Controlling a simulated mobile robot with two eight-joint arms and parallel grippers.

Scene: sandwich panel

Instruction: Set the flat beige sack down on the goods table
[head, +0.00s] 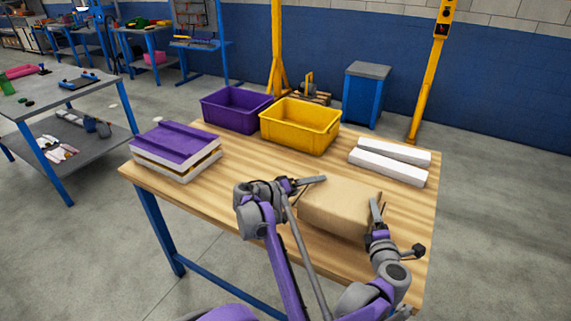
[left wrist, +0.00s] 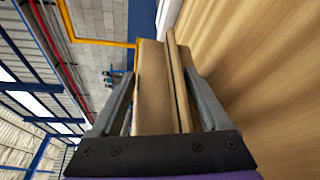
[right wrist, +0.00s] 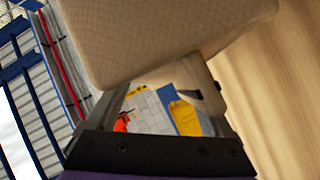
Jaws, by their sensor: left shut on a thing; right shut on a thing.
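The flat beige sack (head: 335,207) lies level at the right front of the wooden goods table (head: 235,185), held between my two grippers. I cannot tell whether its underside touches the top. In the right wrist view the sack (right wrist: 165,35) fills the top and hides part of the fingers.
Two white bars (head: 388,164) lie just behind the sack. A yellow crate (head: 300,126) and a purple crate (head: 236,108) stand at the back edge. Stacked white and purple panels (head: 176,150) lie at the left. Bare wood is free in the middle.

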